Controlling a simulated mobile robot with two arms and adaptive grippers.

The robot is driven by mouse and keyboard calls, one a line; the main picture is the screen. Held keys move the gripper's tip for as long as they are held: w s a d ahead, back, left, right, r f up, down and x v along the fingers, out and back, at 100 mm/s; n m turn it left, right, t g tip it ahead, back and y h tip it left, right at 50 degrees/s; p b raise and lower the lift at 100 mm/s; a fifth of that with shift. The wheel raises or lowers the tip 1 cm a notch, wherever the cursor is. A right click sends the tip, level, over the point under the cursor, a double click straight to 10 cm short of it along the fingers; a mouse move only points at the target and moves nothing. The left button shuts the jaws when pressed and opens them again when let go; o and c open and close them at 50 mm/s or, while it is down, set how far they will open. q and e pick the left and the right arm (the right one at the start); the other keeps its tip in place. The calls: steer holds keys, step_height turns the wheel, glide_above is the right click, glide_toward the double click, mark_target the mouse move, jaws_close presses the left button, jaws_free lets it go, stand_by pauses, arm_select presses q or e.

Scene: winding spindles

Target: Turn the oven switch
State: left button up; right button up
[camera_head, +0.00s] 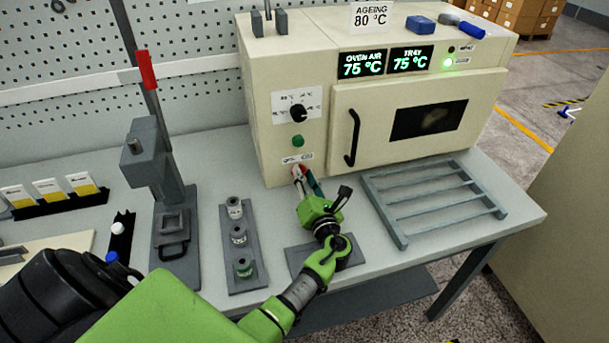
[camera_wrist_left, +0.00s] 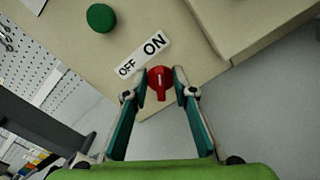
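The red oven switch (camera_wrist_left: 159,79) is a small knob with a white mark, low on the oven's front panel. Its short handle points down in the left wrist view. A tilted label (camera_wrist_left: 143,54) above it reads OFF at the left and ON at the right. My left gripper (camera_wrist_left: 161,85) has one fingertip on each side of the switch, closed in close against it. In the head view the left gripper (camera_head: 305,182) reaches the lower left of the oven front and partly hides the switch. The cream oven (camera_head: 265,120) shows 75 °C on both displays. My right gripper is not in view.
A green button (camera_wrist_left: 101,17) and a black dial (camera_head: 298,113) are above the switch. The oven door (camera_head: 345,100) with its black handle is to the right. A grey rack (camera_head: 400,215) lies on the table before it. A spool holder (camera_head: 230,215) stands left of my gripper.

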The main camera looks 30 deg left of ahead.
arm_select(q)
jaws_close()
steer(key=shift+n, duration=0.4)
steer(key=n+b, duration=0.1)
steer(key=n, duration=0.2)
steer(key=shift+s+a+b, duration=0.1)
steer(key=shift+b, duration=0.2)
steer(key=n+b, duration=0.1)
steer(key=n, duration=0.2)
steer(key=shift+s+a+n+b, duration=0.2)
steer(key=shift+n+b, duration=0.1)
steer(key=shift+b, duration=0.1)
steer(key=n+b, duration=0.2)
steer(key=n, duration=0.2)
steer(key=shift+s+f+b, duration=0.1)
steer(key=shift+s+b, duration=0.05)
steer(key=shift+b, duration=0.2)
steer(key=shift+s+a+n+b, duration=0.15)
steer(key=shift+n+b, duration=0.55)
steer(key=shift+n, duration=0.6)
